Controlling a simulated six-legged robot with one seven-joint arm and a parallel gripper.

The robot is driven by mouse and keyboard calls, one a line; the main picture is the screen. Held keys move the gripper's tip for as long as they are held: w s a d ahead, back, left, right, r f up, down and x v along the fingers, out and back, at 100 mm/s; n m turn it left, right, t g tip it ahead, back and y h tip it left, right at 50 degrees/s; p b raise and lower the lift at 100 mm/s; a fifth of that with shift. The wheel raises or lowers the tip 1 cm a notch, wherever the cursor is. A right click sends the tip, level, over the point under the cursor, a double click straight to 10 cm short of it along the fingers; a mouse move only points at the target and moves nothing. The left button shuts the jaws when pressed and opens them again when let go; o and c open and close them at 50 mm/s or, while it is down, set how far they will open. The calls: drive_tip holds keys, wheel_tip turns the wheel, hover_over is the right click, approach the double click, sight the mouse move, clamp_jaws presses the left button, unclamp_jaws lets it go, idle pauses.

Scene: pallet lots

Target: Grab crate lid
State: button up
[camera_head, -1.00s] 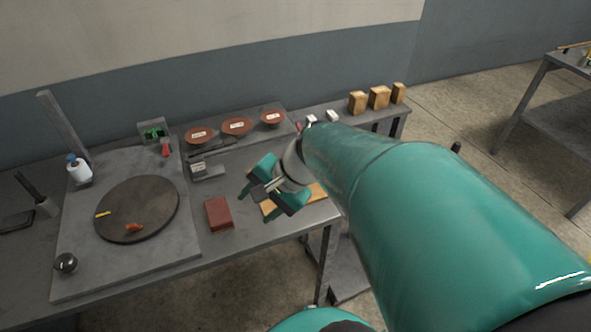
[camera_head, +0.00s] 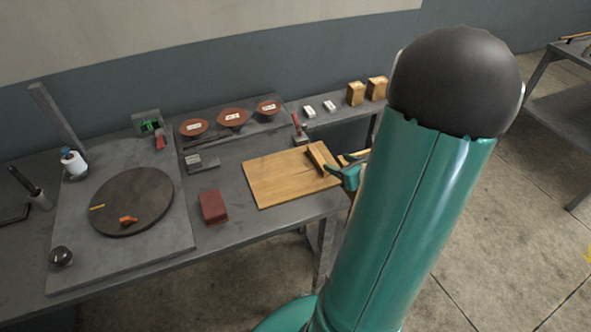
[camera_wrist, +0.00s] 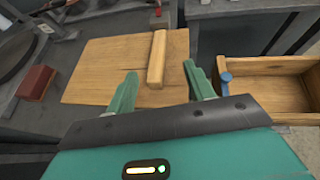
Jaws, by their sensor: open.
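The crate lid (camera_head: 278,182) is a flat, light wooden board with a raised wooden bar as its handle (camera_head: 318,160). It lies flat on the grey bench. In the wrist view the lid (camera_wrist: 100,72) is ahead of me, with its bar (camera_wrist: 157,58) upright in the picture. My gripper (camera_wrist: 160,76) is open, its two green fingers on either side of the bar's near end in the picture. In the head view my gripper (camera_head: 350,174) is at the lid's right edge, partly hidden by my arm.
An open wooden crate (camera_wrist: 268,92) with a blue knob (camera_wrist: 226,77) is at the right in the wrist view. A dark red block (camera_head: 214,207) lies left of the lid. A round dark turntable (camera_head: 150,190) and several brown dishes are further left and back.

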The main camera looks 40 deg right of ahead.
sight(317, 154)
drive_tip(key=x, duration=1)
drive_tip(key=shift+a+r, duration=0.15)
drive_tip(key=shift+c, duration=0.2)
clamp_jaws()
